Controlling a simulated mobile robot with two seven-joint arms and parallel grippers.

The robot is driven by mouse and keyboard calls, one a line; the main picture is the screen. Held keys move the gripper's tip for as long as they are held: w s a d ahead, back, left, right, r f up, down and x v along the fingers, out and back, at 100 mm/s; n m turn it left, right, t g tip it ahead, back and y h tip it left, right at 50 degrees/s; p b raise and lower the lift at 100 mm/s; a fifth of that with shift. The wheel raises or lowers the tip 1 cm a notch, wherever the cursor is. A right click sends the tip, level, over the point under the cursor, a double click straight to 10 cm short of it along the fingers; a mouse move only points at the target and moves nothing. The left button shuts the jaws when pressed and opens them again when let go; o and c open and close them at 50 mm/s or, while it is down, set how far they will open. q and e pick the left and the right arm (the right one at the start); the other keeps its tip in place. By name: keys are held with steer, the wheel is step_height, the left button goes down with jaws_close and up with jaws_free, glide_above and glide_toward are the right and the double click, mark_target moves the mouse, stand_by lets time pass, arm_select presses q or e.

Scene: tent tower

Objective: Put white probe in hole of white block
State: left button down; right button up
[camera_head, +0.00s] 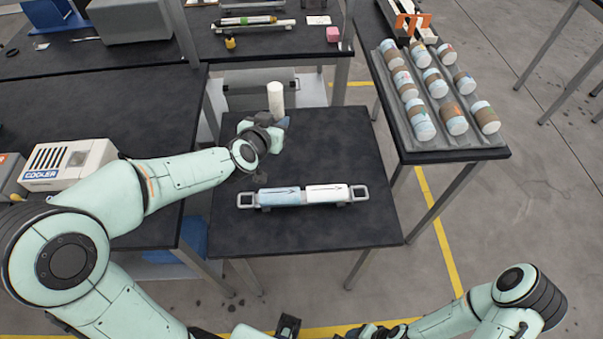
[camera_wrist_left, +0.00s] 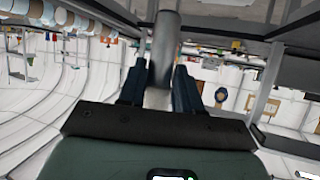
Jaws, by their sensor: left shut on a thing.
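A white cylinder, which looks like the white probe (camera_head: 275,98), stands upright in my left gripper (camera_head: 277,124), above the back of the small dark table. In the left wrist view the probe (camera_wrist_left: 165,48) shows as a shaded cylinder between the two dark fingers of my left gripper (camera_wrist_left: 158,80). A long holder with a blue half (camera_head: 279,197) and a white half, perhaps the white block (camera_head: 327,196), lies on that table, in front of the left gripper and apart from it. No hole can be made out. My right gripper (camera_head: 290,326) is partly in view at the bottom edge; its jaws are unclear.
The small table (camera_head: 350,155) is bare around the holder. A grey tray (camera_head: 462,144) with several blue-white cylinders is on the right table. A cooler box (camera_head: 70,165) sits on the left table. Small tools and a pink cube (camera_head: 333,34) are on the back table.

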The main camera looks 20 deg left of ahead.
arm_select(q)
steer(key=b, duration=0.9)
glide_above(280, 181)
step_height(280, 181, down, 13)
steer(key=shift+s+f+b, duration=0.1)
steer(key=shift+f+b, duration=0.9)
steer(key=shift+f, duration=1.9)
steer(key=shift+r, duration=0.1)
arm_select(e)
step_height(280, 181, down, 11)
steer(key=shift+s+r, duration=0.2)
steer(key=shift+s, duration=0.15)
